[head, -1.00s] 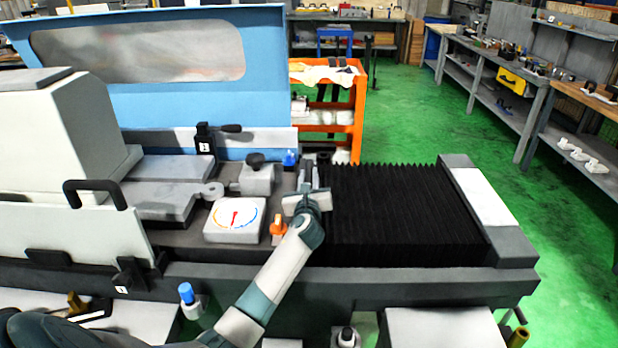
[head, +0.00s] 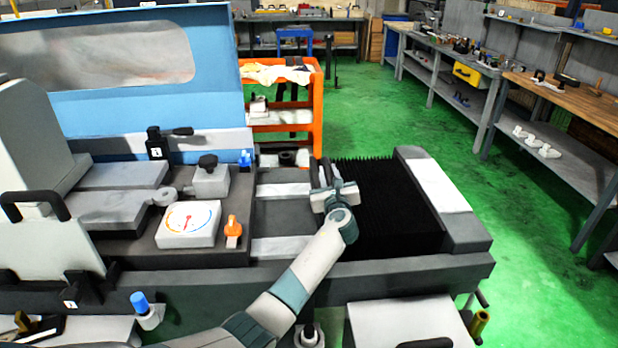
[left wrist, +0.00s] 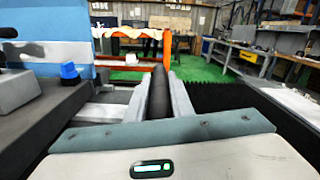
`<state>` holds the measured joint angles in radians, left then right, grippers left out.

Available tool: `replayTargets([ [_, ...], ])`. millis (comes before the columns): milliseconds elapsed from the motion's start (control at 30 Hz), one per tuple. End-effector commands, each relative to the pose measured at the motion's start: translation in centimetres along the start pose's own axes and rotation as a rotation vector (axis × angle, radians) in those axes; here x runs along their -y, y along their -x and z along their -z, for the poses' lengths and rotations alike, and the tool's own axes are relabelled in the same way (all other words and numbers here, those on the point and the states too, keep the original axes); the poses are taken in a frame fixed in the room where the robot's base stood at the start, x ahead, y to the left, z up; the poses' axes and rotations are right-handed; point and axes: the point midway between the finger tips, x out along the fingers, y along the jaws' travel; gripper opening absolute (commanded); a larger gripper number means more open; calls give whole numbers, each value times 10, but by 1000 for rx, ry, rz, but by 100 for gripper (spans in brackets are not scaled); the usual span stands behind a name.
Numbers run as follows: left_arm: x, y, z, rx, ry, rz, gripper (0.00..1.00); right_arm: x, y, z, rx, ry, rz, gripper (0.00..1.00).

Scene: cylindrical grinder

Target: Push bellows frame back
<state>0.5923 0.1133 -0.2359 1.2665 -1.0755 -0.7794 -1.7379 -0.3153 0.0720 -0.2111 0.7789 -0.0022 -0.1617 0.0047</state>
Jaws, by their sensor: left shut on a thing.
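My left gripper (head: 331,185) is at the left edge of the bellows. In the left wrist view my left gripper (left wrist: 160,80) is shut on a dark upright bar, the bellows frame handle (left wrist: 158,95). The bellows (left wrist: 225,97) show to the right of the fingers there. The rest of the frame is mostly hidden behind the gripper. My right gripper does not show.
Bare light rails (head: 283,190) lie between the bellows and the grinder table. An orange cart (head: 318,110) stands behind the bed. The green floor is open at the right.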

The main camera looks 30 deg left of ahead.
Motion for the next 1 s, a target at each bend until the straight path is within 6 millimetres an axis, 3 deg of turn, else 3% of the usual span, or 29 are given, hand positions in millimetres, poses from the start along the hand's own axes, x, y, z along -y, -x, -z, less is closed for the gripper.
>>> replayTargets([
  [100, 13, 1, 1, 0, 2, 5, 0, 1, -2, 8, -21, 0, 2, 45],
  [467, 14, 1, 2, 0, 0, 4, 0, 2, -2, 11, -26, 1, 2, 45],
  [500, 14, 1, 2, 0, 0, 4, 30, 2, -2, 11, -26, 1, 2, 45],
  [533, 14, 1, 2, 0, 0, 4, 37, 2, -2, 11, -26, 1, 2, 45],
  [1000, 12, 4, 2, 0, 0, 2, 39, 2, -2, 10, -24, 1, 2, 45],
])
